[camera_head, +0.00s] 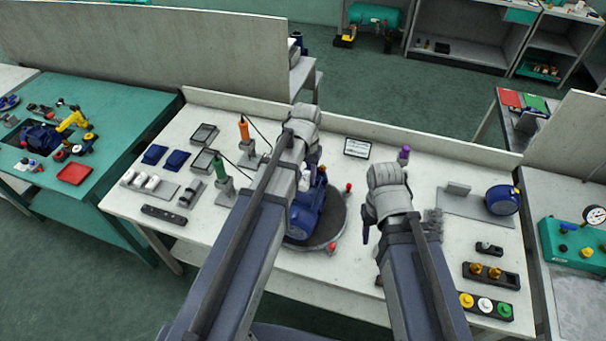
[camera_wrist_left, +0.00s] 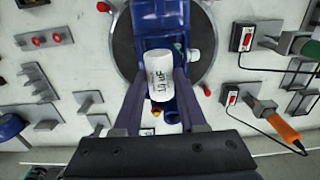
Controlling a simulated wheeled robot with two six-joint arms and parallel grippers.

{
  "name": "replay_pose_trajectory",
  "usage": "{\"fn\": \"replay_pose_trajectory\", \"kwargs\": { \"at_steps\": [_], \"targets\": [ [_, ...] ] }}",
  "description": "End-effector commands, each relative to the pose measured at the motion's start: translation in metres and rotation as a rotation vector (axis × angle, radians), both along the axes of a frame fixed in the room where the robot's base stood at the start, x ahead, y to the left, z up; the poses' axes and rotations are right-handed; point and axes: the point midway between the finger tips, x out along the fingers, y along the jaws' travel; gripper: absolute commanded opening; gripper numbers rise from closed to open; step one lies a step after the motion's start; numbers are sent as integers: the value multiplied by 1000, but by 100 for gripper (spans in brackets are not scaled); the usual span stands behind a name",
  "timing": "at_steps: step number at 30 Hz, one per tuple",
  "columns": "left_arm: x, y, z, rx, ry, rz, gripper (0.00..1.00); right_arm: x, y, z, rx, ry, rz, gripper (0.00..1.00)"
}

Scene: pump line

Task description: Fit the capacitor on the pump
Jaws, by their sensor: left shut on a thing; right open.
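The blue pump (camera_head: 306,212) sits on a dark round turntable (camera_head: 336,222) at the middle of the bench, partly hidden by my left arm. In the left wrist view the pump body (camera_wrist_left: 160,22) is at the top. My left gripper (camera_wrist_left: 160,84) is shut on the white capacitor (camera_wrist_left: 158,68), a cylinder with printed marks. The capacitor overlaps the pump in that view; I cannot tell whether they touch. My right gripper (camera_head: 369,222) is open to the right of the turntable, and its fingers are mostly hidden by its wrist.
Red knobs (camera_head: 331,248) stand at the turntable's rim. Left are screwdrivers in stands, an orange one (camera_head: 244,128) and a green one (camera_head: 220,166), trays and white cylinders (camera_head: 140,179). Right are a blue round part (camera_head: 502,199) and a block of coloured buttons (camera_head: 485,305).

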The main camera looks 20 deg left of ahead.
Motion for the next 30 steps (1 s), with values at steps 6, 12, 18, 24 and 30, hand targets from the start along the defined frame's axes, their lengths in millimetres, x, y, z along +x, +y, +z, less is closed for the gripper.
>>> {"fn": "replay_pose_trajectory", "kwargs": {
  "at_steps": [6, 12, 18, 24, 30],
  "targets": [
    [0, 0, -9, 0, 0, -1, 0, 0, 0, -9, 0, 0, 2, 50],
    [0, 0, -24, 0, 0, -1, 0, 0, 0, -24, -1, 0, 5, 50],
    [0, 1, -44, 0, 0, -1, 0, 0, 0, -44, -1, 0, 5, 50],
    [0, 0, -60, 0, 0, -1, 0, 0, 0, -60, -1, 0, 4, 50],
    [0, 1, -65, 0, 0, -1, 0, 0, 0, -65, -1, 0, 4, 50]
  ]
}}
